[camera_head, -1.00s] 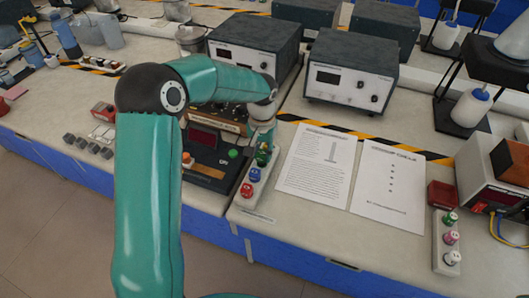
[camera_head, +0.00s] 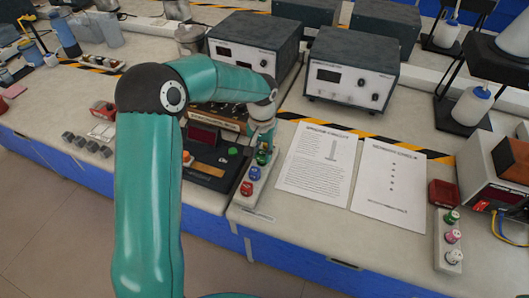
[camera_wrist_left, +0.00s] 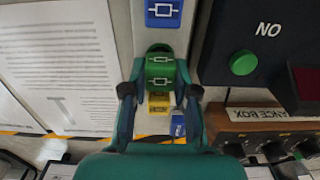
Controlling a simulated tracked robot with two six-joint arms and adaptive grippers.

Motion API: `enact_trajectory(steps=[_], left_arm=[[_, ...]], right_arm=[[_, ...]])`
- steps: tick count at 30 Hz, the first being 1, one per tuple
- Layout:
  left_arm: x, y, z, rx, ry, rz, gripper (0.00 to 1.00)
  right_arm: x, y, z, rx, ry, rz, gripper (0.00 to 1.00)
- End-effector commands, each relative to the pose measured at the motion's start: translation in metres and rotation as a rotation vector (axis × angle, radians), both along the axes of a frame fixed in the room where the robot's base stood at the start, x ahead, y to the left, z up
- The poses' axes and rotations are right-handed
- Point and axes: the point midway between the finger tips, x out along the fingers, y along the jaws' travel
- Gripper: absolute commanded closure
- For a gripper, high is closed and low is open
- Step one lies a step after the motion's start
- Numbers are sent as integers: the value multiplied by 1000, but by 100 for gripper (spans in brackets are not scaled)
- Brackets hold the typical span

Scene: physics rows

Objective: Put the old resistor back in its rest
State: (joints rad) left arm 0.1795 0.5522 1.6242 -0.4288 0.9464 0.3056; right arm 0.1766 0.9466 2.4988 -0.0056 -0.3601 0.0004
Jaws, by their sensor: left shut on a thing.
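In the left wrist view a green resistor block (camera_wrist_left: 160,68), with resistor symbols on it, sits between the fingertips of my left gripper (camera_wrist_left: 160,91). The gripper is shut on it. A pale rest strip (camera_head: 237,197) holds a red block (camera_head: 247,188) and a blue block (camera_head: 254,173) in a row, with green (camera_head: 262,158) beside them. My left gripper (camera_head: 262,143) is low over the far part of this strip. A yellow block (camera_wrist_left: 158,103) and another blue block (camera_wrist_left: 178,126) lie beyond the green one. I cannot tell whether the green block is fully seated. My right gripper is not in view.
A dark device with a green button (camera_head: 233,151) stands close left of the strip. Two printed sheets (camera_head: 315,160) lie to the right. Grey instrument boxes (camera_head: 352,70) stand behind. Another strip (camera_head: 446,262) of coloured blocks is at far right.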

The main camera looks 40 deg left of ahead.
Motion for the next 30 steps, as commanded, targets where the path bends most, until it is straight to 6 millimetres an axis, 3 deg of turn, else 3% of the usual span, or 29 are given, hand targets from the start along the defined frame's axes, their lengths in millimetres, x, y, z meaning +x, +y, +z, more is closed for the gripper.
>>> enact_trajectory(steps=[23, 24, 28, 30], left_arm=[[0, 0, -12, 0, 0, 1, 100], [0, 0, -12, 0, 0, 1, 65], [0, 0, -12, 0, 0, 1, 44], [0, 0, -12, 0, 0, 1, 43]], right_arm=[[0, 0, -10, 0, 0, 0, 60], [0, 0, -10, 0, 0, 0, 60], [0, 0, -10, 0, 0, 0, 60], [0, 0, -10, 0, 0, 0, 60]])
